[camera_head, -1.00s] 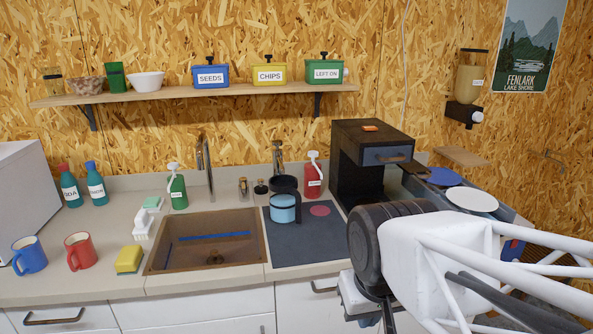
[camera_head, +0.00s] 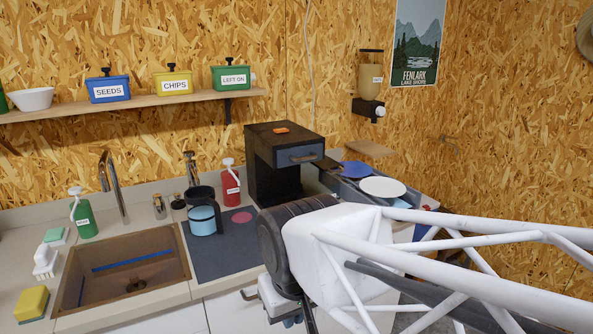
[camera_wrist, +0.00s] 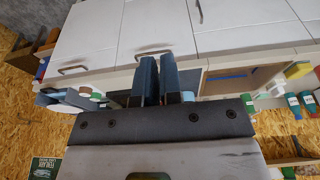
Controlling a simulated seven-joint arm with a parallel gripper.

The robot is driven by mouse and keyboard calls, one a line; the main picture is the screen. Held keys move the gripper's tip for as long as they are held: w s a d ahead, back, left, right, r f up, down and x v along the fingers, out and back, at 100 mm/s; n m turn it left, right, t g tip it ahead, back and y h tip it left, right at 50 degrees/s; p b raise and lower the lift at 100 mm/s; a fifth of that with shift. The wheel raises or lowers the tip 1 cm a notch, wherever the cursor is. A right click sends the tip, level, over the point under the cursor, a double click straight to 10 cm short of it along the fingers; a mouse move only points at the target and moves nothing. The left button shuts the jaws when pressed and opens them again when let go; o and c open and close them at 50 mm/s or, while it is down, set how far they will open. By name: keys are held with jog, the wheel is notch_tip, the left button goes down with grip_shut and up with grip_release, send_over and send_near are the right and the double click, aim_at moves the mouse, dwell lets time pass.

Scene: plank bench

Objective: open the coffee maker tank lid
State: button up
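The coffee maker (camera_head: 272,185) stands at the back of the counter, right of the sink. It is a tall black box with a blue-grey front panel and handle (camera_head: 301,156). An orange piece (camera_head: 281,130) sits on its top, which looks flat and closed; a separate tank lid is hard to make out. My gripper is mostly hidden behind my wrist in the head view, low in front of the counter and apart from the coffee maker. In the wrist view its two fingers (camera_wrist: 159,78) stand a small gap apart with nothing between them.
A black and blue jug (camera_head: 203,212) stands on the dark mat (camera_head: 215,258). A red soap bottle (camera_head: 230,184) is just left of the coffee maker. Plates (camera_head: 383,188) lie to its right. The shelf (camera_head: 150,103) and a wall dispenser (camera_head: 369,85) are above.

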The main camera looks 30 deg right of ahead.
jog(key=o, duration=0.5)
jog(key=shift+w+r, duration=0.1)
jog(key=shift+w, duration=0.1)
jog(key=shift+o, duration=0.2)
jog(key=shift+w+r, duration=0.1)
jog(key=shift+w, duration=0.25)
jog(key=w+d+r+m+t+y, duration=0.1)
jog(key=w+d+m+y, duration=0.4)
jog(key=w, duration=0.9)
jog(key=w+d+r+m+t+y, duration=0.2)
jog(key=w+d, duration=0.6)
jog(key=w, duration=0.7)
jog(key=m+t, duration=0.7)
jog(key=t, duration=0.2)
send_near(340, 171)
jog(key=x, duration=0.3)
jog(key=shift+s+a+h, duration=0.1)
jog(key=shift+s+h, duration=0.05)
jog(key=shift+h, duration=0.15)
jog(key=shift+x, duration=3.9)
